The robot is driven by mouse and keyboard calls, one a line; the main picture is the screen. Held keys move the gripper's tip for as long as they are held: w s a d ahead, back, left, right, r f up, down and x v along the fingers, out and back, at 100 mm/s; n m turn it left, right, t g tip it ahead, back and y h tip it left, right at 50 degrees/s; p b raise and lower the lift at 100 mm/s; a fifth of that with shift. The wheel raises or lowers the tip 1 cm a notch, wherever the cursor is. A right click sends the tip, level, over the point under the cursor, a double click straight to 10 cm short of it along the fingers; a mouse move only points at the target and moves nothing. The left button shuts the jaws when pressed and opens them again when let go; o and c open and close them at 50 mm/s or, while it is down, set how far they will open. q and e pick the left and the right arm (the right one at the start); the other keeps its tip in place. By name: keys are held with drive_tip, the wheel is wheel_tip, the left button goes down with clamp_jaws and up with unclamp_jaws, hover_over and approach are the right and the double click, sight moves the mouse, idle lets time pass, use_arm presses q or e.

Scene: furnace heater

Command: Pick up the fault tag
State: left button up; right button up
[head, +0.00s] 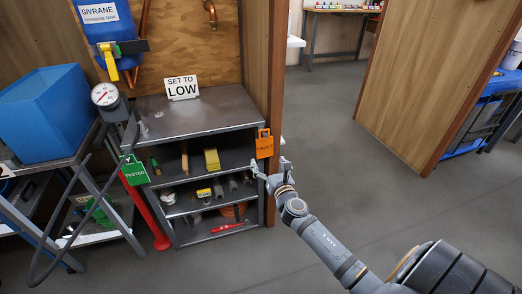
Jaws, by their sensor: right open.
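The fault tag (264,147) is an orange tag with dark lettering. It hangs at the right front corner of the grey metal workbench, near the wooden post. My right gripper (271,167) is just below the tag, with its fingers open and pointing toward the bench. I see no contact between the fingers and the tag, but the gap is too small to judge. My left gripper is out of view.
The bench (205,117) has shelves of tools and a white "SET TO LOW" sign (182,87) on top. A green "TESTED" tag (134,170) hangs at its left corner. A blue bin (42,115) stands left. The floor (330,195) to the right is clear.

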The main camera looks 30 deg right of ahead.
sight(261, 148)
drive_tip(key=b+x, duration=0.1)
drive_tip(key=x, duration=0.6)
drive_tip(key=shift+w+d+f, duration=0.1)
drive_tip(key=shift+w+d, duration=0.1)
drive_tip(key=shift+w, duration=0.1)
drive_tip(key=c, duration=1)
